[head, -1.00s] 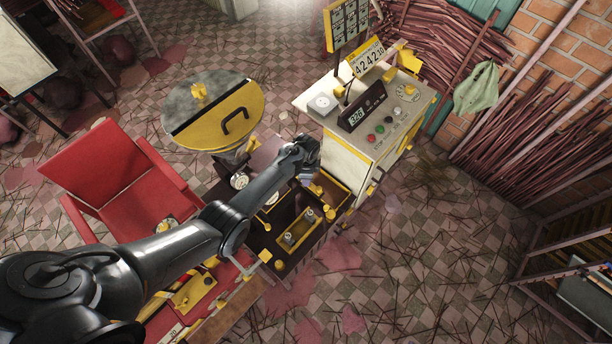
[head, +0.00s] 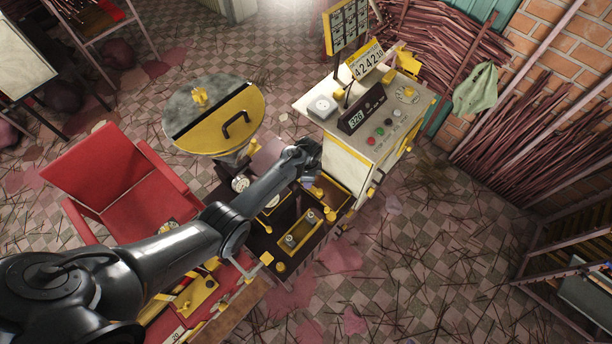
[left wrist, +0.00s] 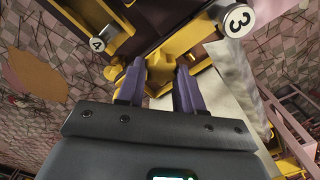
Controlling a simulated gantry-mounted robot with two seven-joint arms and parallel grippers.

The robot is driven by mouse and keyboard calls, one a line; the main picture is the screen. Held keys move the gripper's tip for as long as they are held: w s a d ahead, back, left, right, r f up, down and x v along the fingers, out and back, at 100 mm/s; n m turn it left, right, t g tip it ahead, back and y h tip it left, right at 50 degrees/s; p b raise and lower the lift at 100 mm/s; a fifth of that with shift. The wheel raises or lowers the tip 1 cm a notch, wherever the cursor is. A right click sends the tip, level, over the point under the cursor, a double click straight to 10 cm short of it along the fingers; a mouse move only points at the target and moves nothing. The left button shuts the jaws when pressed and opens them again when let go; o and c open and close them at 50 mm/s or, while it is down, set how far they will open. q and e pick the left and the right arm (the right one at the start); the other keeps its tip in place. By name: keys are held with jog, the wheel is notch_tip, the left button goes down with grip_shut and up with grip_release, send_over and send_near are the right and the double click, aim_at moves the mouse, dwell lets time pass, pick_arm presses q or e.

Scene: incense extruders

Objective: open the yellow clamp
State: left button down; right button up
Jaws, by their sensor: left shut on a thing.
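My left gripper (left wrist: 158,72) has two purple fingers, seen in the left wrist view. It is shut on a yellow part (left wrist: 160,66), which looks like the yellow clamp. The part joins a larger yellow frame (left wrist: 185,38) just beyond the fingertips. In the head view my left arm reaches in from the lower left to the near side of the white control cabinet. Its wrist covers the fingers and the clamp there, so how far the clamp is open cannot be told. My right gripper is not in view.
Round tags marked 3 (left wrist: 238,20) and 4 (left wrist: 97,44) flank the held part. The white control cabinet (head: 340,150) stands beyond my wrist. A round yellow-lidded hopper (head: 213,112) and a red chair (head: 105,175) are to the left. The floor at right is mostly open, with scattered sticks.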

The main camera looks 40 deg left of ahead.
pick_arm(q)
jog(key=shift+s+d, duration=0.1)
jog(key=shift+d, duration=0.7)
jog(key=c, duration=1.1)
grip_release()
jog(key=o, duration=0.4)
jog(key=shift+s+d+f, duration=0.1)
jog(key=shift+d+f, duration=0.1)
jog(key=shift+d, duration=0.45)
jog(key=shift+c, duration=0.2)
jog(key=shift+a, duration=0.45)
jog(key=shift+r, duration=0.2)
notch_tip(320, 180, up, 10)
jog(key=p, duration=0.1)
jog(key=shift+r, duration=0.25)
